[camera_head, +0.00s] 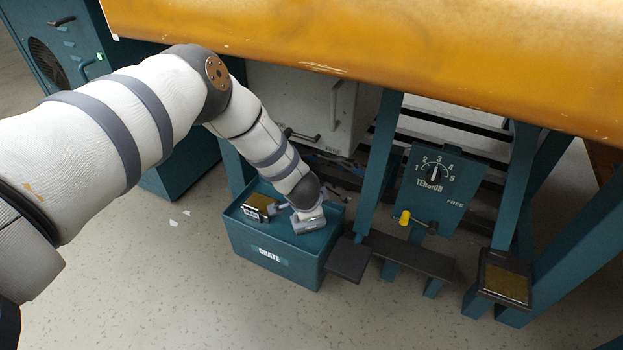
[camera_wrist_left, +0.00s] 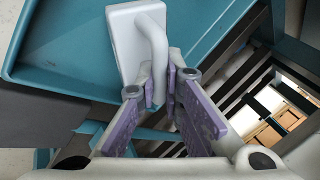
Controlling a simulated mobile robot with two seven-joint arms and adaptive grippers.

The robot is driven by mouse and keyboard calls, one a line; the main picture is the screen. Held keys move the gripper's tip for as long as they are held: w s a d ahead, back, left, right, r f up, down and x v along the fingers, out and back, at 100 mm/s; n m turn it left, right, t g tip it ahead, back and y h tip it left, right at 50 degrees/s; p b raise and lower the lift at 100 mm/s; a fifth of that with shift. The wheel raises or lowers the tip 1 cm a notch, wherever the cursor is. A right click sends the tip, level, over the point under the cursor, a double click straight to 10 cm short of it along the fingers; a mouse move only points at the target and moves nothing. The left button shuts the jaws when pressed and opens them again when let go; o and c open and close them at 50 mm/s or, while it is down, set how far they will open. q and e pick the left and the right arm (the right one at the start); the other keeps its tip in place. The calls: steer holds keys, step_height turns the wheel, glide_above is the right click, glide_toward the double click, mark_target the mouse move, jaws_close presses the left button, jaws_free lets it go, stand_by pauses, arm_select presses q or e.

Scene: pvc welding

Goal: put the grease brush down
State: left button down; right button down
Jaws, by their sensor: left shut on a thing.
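The grease brush, a pale grey block with a curved handle, shows in the wrist view (camera_wrist_left: 128,40) and in the head view (camera_head: 309,226). It is over the teal crate (camera_head: 262,268), within the outline of its top. My left gripper (camera_wrist_left: 163,97) is shut on the brush's handle, its purple-padded fingers on either side of it. In the head view the gripper (camera_head: 322,200) is partly hidden by my arm. I cannot tell whether the brush touches the crate's surface. My right gripper is not in view.
A small silver and yellow item (camera_head: 259,206) sits on the crate left of the brush. An orange-topped table (camera_head: 400,50) overhangs behind. Teal posts, a dial panel (camera_head: 437,185) and a dark step (camera_head: 349,259) stand to the right. Floor in front is clear.

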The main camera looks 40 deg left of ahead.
arm_select(q)
steer(key=c, duration=1.7)
jaws_free()
steer(key=shift+f, duration=0.2)
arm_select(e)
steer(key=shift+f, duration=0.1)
